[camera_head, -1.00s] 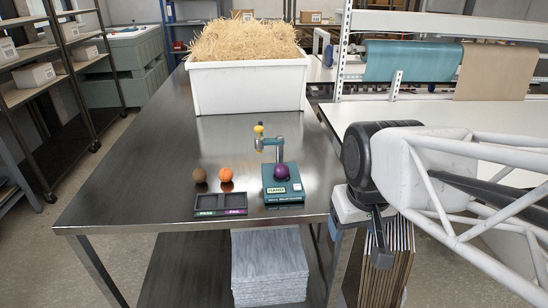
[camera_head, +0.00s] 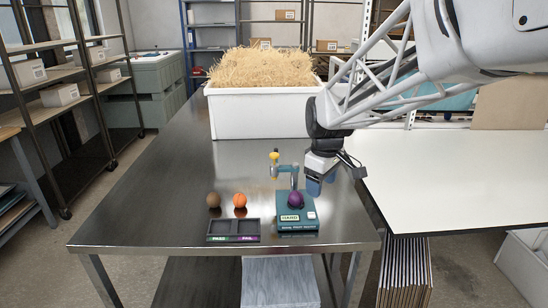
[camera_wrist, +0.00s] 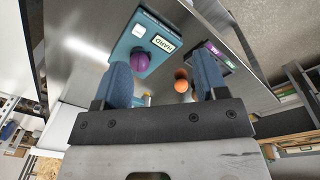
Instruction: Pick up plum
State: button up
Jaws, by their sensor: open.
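The plum (camera_head: 295,200) is a dark purple ball resting on the teal tester (camera_head: 284,224), near the front right of the metal table. It also shows in the wrist view (camera_wrist: 140,62), left of centre. My gripper (camera_head: 325,182) is above the table, to the right of and behind the plum, apart from it. In the wrist view its two blue fingers (camera_wrist: 162,85) are spread wide with nothing between them. The tester's label reads HARD in the wrist view.
An orange fruit (camera_head: 240,200) and a brown round fruit (camera_head: 213,200) sit left of the tester, behind a dark two-slot tray (camera_head: 222,238). A small teal arm with a yellow top (camera_head: 275,158) rises behind the plum. A white bin of straw (camera_head: 256,112) stands farther back.

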aim_at(296, 192)
jog(key=w+a+f+n, duration=0.1)
jog(key=w+f, duration=0.1)
jog(key=w, duration=0.3)
jog(key=w+a+f+n, duration=0.1)
jog(key=w+f+n, duration=0.1)
jog(key=w, duration=0.3)
jog(key=w+a+f+n+g, duration=0.1)
jog(key=w+a+f+n, duration=0.1)
jog(key=w, duration=0.3)
jog(key=shift+w+f, duration=0.15)
jog(key=shift+f, duration=0.6)
jog(key=shift+f, duration=1.3)
jog(key=shift+w+f, duration=0.15)
jog(key=shift+f, duration=2.45)
jog(key=c, duration=0.8)
